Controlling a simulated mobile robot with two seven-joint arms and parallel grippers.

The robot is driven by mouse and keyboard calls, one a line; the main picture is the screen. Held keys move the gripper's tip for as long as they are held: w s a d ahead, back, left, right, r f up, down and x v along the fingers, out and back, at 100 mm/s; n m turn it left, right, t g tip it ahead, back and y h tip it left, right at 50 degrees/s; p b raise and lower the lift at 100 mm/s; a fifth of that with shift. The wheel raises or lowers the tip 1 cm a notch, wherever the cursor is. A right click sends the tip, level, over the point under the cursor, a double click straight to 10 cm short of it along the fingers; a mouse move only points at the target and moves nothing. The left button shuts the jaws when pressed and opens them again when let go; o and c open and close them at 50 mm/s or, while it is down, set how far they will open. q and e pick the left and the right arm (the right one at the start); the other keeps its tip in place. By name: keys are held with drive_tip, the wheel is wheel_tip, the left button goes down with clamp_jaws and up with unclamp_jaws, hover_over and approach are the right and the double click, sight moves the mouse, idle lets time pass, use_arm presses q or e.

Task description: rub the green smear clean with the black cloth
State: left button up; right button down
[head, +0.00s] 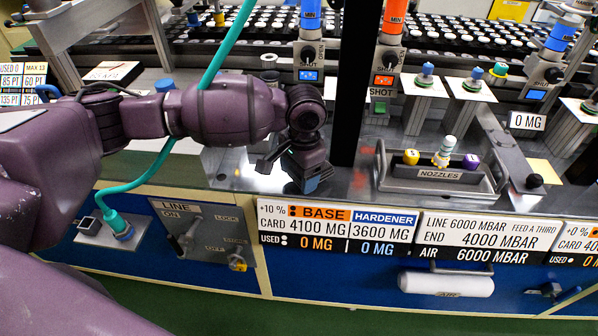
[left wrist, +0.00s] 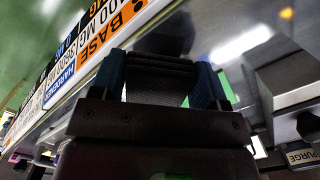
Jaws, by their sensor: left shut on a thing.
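My left gripper (head: 318,184) is low over the grey bench top, just behind the BASE and HARDENER sign, pointing down. In the left wrist view its two dark blue fingers (left wrist: 162,82) stand apart, with a dark band, the black cloth (left wrist: 160,66), between them. The gripper is shut on this cloth. In the head view the gripper body hides the cloth, so I cannot tell whether it touches the bench. I cannot make out the green smear on the bench in either view. My right gripper is not in view.
A grey NOZZLES tray (head: 400,184) with several coloured nozzles stands right of my gripper. A black post (head: 354,90) rises close behind. A teal hose (head: 163,160) crosses my left arm. A white roll (head: 445,284) hangs on the blue front. Some bare bench lies left of the gripper.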

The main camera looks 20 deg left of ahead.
sight(279, 186)
use_arm(q)
drive_tip(key=shift+f, duration=0.1)
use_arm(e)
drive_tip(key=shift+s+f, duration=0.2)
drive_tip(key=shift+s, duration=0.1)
use_arm(q)
drive_tip(key=shift+f, duration=0.25)
drive_tip(key=shift+f, duration=0.45)
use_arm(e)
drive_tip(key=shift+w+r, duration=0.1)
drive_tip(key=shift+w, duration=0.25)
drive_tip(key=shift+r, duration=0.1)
use_arm(q)
drive_tip(key=shift+s+a+r+p, duration=0.1)
drive_tip(key=shift+a+r+p, duration=0.1)
drive_tip(key=shift+a+p, duration=0.2)
drive_tip(key=shift+s+a+p, duration=0.2)
drive_tip(key=shift+a+p, duration=0.15)
drive_tip(key=shift+a, duration=0.3)
drive_tip(key=shift+s+a+p, duration=0.15)
drive_tip(key=shift+a+p, duration=0.2)
drive_tip(key=shift+a, duration=0.25)
drive_tip(key=shift+s+a, duration=0.15)
drive_tip(key=shift+a, duration=0.25)
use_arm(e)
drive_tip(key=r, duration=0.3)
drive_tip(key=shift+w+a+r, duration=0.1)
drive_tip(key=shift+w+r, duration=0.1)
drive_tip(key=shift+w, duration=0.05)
